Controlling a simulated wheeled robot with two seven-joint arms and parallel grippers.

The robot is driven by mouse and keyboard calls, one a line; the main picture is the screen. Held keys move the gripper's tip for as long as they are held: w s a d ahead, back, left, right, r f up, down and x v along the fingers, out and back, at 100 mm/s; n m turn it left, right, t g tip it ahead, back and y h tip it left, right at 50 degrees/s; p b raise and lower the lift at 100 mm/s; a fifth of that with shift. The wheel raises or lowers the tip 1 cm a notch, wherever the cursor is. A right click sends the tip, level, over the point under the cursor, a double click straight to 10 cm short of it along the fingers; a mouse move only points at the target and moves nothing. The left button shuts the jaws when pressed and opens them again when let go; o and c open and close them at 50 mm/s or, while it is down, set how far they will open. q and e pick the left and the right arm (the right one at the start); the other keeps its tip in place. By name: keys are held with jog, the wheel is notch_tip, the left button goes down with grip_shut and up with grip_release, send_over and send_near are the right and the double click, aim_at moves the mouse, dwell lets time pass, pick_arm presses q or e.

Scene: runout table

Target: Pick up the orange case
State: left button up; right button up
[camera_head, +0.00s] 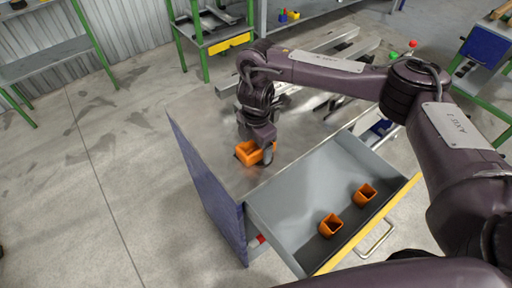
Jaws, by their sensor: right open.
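An orange case (249,153) sits on the metal table top (205,130), near the edge above the open drawer. My right gripper (258,147) points down at this case, with its jaws open. One finger shows in front of the case's right side; the other is hard to make out, so I cannot tell whether the jaws touch it. Two more orange, open-topped cases lie in the drawer, one nearer (330,225) and one to the right (365,195). My left gripper is out of view.
The grey drawer (290,205) stands pulled out, with a yellow front edge and a metal handle (377,241). Long metal bars (325,40) lie at the table's back. Green-framed benches stand behind and at both sides. The floor at left is clear.

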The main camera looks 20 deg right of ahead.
jog(key=shift+s, duration=0.1)
jog(key=c, duration=1.1)
